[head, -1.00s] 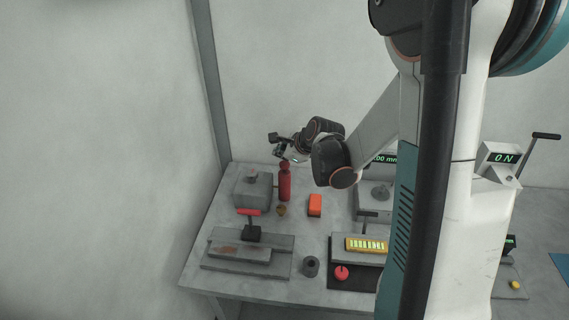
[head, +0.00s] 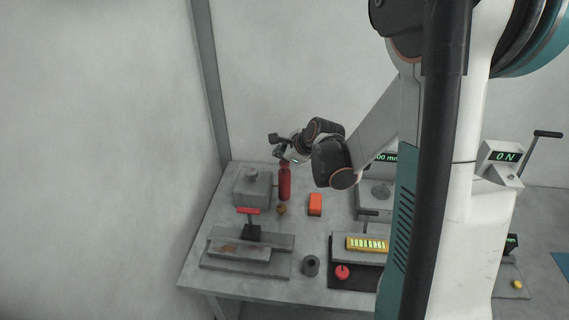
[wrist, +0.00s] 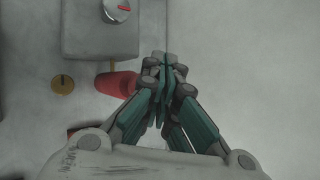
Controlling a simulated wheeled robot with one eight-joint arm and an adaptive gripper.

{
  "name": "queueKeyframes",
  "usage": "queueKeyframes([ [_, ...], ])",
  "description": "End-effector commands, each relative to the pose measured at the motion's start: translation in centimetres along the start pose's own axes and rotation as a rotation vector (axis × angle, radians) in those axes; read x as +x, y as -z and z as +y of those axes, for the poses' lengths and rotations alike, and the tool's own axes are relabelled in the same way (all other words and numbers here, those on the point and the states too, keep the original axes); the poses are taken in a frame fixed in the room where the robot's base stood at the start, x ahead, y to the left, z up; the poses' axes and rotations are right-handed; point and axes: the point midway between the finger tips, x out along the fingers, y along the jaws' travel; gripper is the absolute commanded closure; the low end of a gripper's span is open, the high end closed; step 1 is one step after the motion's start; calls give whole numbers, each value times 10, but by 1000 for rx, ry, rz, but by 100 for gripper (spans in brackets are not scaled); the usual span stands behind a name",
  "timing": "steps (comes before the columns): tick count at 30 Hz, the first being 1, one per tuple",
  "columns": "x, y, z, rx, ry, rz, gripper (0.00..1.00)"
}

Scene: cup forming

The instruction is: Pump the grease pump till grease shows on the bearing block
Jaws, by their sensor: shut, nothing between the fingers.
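A red upright cylinder (head: 284,186), which looks like the grease pump, stands on the table beside a grey block (head: 252,190). In the wrist view the red cylinder (wrist: 117,84) lies just left of my fingertips, partly hidden by them. My gripper (head: 282,155) is just above the cylinder's top; whether it touches is unclear. The wrist view shows my gripper (wrist: 164,62) with its fingers together and empty. The grey block (wrist: 100,35) has a white dial with a red pointer there. I cannot tell for sure that it is the bearing block. I see no grease on it.
A small brass disc (head: 281,210) and an orange block (head: 315,204) stand near the cylinder. A grey fixture with a red-handled lever (head: 249,211) is in front. A dark grey cylinder (head: 310,265) and red knob (head: 342,272) are at the front edge.

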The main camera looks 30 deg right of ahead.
Motion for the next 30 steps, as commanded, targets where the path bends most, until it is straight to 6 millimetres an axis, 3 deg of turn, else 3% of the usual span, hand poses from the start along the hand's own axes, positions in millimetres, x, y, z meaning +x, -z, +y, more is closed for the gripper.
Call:
queueKeyframes([
  [30, 5, 4, 4, 0, 0, 0, 100],
])
